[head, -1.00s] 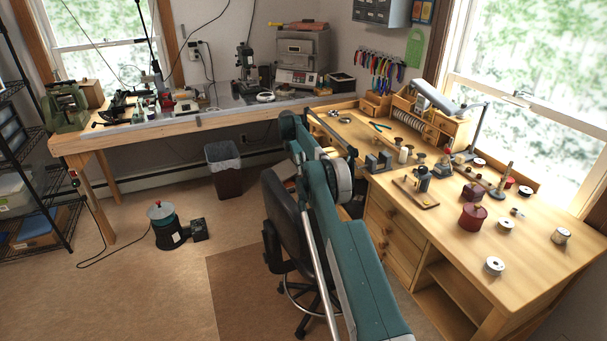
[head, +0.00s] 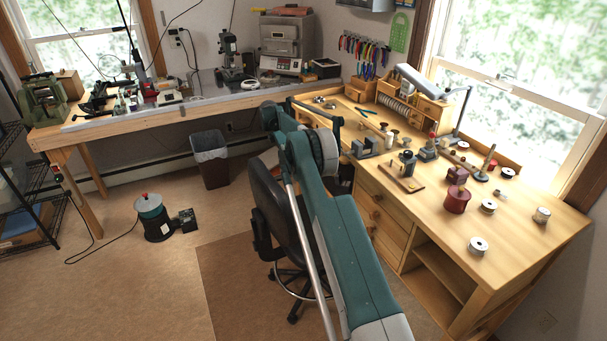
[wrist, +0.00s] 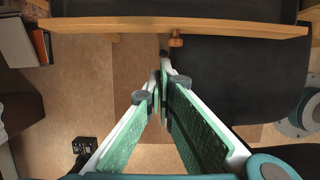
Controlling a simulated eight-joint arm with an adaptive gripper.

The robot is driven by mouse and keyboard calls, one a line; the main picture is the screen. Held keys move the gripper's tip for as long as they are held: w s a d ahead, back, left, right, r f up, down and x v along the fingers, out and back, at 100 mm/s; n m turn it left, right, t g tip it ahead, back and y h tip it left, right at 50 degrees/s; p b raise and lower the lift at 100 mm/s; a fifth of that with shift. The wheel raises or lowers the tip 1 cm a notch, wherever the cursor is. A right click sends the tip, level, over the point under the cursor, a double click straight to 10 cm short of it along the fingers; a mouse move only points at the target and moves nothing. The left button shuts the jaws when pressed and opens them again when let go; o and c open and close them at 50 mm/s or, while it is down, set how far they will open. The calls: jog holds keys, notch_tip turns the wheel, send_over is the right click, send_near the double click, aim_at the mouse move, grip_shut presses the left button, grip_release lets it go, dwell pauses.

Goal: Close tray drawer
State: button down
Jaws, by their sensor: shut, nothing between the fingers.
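The tray drawer (wrist: 235,26) shows in the wrist view as a light wooden front rail with a dark tray surface behind it. A small wooden knob (wrist: 176,40) sticks out from the rail near its middle. My gripper (wrist: 163,78) is shut and empty, its green-padded fingers together just below the knob in the picture. The fingertips look apart from the knob; the depth between them is hard to judge.
The black office chair (head: 268,212) stands close beside my arm, and its dark shape (wrist: 250,75) fills the right of the wrist view. The wooden workbench (head: 520,235) carries spools and tools. Its side drawers (head: 378,222) look shut. Open floor (head: 110,285) lies to the left.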

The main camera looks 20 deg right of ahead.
jog(key=shift+h, duration=0.5)
jog(key=shift+s+a+f, duration=0.1)
jog(key=shift+s+a, duration=0.15)
jog(key=shift+s, duration=1)
jog(key=shift+s+a, duration=0.25)
jog(key=shift+s, duration=1)
jog(key=d+f+b, duration=0.2)
jog(key=d+f, duration=0.5)
jog(key=f, duration=0.2)
jog(key=shift+d+f+b, duration=0.15)
jog(key=shift+d+b, duration=0.15)
jog(key=shift+d, duration=0.05)
jog(key=shift+d, duration=2.35)
